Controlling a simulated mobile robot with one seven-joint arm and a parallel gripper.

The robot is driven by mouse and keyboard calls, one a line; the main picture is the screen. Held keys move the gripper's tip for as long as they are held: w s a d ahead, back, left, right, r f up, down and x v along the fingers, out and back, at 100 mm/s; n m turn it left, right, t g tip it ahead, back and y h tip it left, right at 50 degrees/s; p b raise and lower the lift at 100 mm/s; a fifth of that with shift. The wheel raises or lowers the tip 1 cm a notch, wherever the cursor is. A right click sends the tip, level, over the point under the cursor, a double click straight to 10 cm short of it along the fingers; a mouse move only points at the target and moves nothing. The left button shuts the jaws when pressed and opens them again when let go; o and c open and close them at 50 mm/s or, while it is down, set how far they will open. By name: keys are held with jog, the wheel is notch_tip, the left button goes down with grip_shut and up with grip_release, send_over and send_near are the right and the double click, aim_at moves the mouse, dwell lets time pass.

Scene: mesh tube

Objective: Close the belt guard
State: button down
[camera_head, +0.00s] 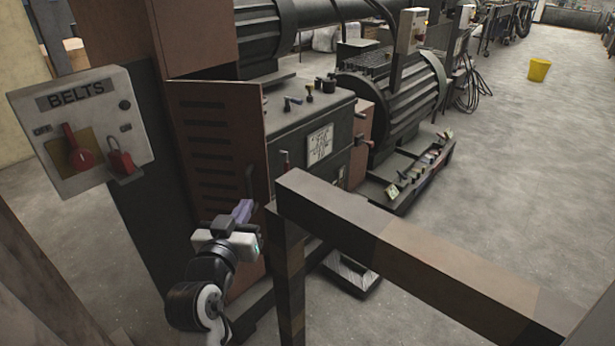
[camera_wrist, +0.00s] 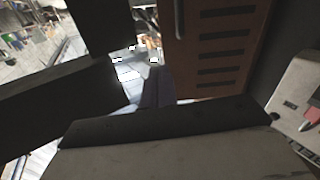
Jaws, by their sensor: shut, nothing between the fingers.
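The belt guard (camera_head: 208,140) looks to be the reddish-brown slotted door on the machine, with a dark upright handle (camera_head: 250,180) near its right edge. It seems to stand out at an angle from the machine; how far is hard to tell. My gripper (camera_head: 243,209) is shut and empty, in front of the lower part of the door near its right side. I cannot tell whether it touches the door. In the wrist view, the slotted door (camera_wrist: 222,45) and its handle (camera_wrist: 179,20) show beyond my gripper's fingers (camera_wrist: 156,88).
A dark brown rail frame (camera_head: 400,250) stands close to the right of my arm.

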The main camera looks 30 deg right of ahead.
jog(key=m+p, duration=0.1)
jog(key=p, duration=0.3)
send_near(267, 164)
jog(key=x, duration=0.6)
jog(key=shift+r, duration=0.15)
jog(key=shift+w+d, duration=0.25)
jog(key=shift+w, duration=0.1)
